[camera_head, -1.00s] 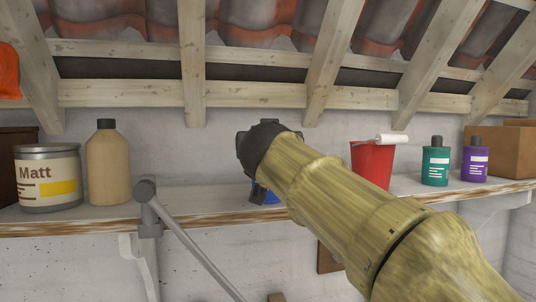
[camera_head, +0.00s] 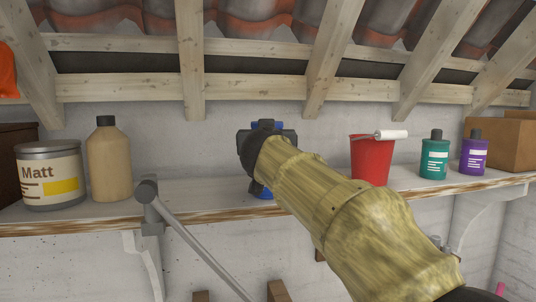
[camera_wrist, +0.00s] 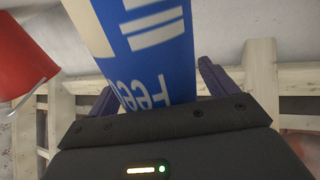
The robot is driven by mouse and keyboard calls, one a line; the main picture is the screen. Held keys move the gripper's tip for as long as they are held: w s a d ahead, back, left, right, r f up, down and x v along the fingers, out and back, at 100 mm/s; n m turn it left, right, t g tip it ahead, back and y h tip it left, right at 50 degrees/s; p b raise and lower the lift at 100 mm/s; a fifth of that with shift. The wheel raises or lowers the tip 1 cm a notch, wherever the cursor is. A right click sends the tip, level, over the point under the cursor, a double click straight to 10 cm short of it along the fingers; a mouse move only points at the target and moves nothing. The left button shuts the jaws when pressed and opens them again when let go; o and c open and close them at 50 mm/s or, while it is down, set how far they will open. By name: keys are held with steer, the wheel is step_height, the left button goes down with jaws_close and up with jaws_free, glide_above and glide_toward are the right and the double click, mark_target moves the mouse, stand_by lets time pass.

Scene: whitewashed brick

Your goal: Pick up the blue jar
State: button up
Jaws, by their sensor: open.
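The blue jar (camera_wrist: 165,85) fills the top middle of the wrist view, with white marks and letters reading "Feed". My gripper (camera_wrist: 158,88) is open, with one finger on each side of the jar. I cannot tell whether either finger touches it. In the head view, my gripper (camera_head: 266,135) and forearm hide most of the jar. Only a little blue shows (camera_head: 265,194) at shelf level below the gripper, and some above it.
The shelf (camera_head: 225,190) also holds a paint can (camera_head: 48,185) and tan bottle (camera_head: 108,165) at left. Sloping roof beams hang above.

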steer(key=shift+s, duration=0.1)
stand_by(0.3)
steer(key=c, duration=1.4)
steer(key=shift+r, duration=0.1)
step_height(320, 180, up, 10)
steer(key=p, duration=0.3)
